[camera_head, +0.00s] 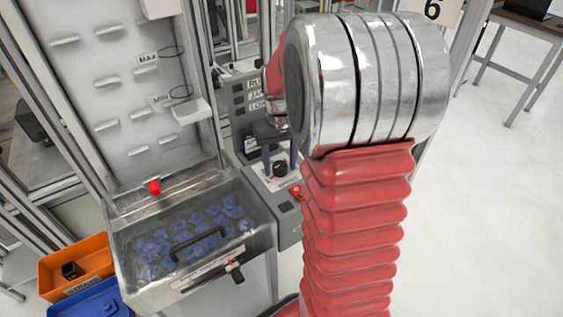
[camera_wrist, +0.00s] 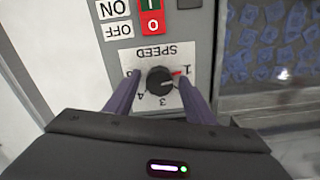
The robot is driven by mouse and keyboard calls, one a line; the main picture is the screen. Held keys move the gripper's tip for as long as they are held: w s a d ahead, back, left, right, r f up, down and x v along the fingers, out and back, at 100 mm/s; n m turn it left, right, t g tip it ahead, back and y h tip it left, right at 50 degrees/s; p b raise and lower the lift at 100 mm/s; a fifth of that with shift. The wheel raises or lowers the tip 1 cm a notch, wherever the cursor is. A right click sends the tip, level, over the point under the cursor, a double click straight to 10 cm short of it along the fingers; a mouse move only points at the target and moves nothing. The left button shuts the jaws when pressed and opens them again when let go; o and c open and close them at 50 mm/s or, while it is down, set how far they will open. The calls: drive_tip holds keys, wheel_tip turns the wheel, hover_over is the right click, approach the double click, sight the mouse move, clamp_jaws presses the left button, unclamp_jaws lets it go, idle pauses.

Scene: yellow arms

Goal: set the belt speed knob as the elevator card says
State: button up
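The speed knob (camera_wrist: 159,81) is black and round, on a white plate marked SPEED that appears upside down in the wrist view. Its red pointer mark is at the 1. The 3 and 4 are legible, and other numbers are partly covered by my fingers. The knob also shows in the head view (camera_head: 280,169). My gripper (camera_wrist: 160,76) is open, with one purple finger on each side of the knob and gaps between. In the head view, a dark panel with white labels (camera_head: 254,92) is partly hidden by my arm. I cannot tell whether it is the elevator card.
ON and OFF labels stand beside green and red buttons (camera_wrist: 151,14) near the knob. A red button (camera_head: 296,191) sits beside the knob plate. A metal hopper (camera_head: 255,213) of blue parts stands left of it. Orange (camera_head: 92,252) and blue (camera_head: 60,309) bins are at lower left.

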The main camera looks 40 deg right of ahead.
sight(280, 165)
drive_tip(key=shift+r, duration=0.15)
drive_tip(key=shift+w+r, duration=0.1)
drive_tip(key=shift+r, duration=0.15)
wheel_tip(280, 165, up, 13)
idle(0.5)
idle(0.4)
drive_tip(key=s+a+n+t, duration=0.1)
drive_tip(key=s+a+t, duration=0.1)
drive_tip(key=s+a, duration=0.5)
drive_tip(key=s+a+f+n+t, duration=0.1)
drive_tip(key=s+a+n+t, duration=0.1)
drive_tip(key=s+a, duration=0.6)
drive_tip(key=shift+a+f+n+t, duration=0.25)
drive_tip(key=shift+a+t, duration=0.55)
drive_tip(key=shift+a, duration=2.25)
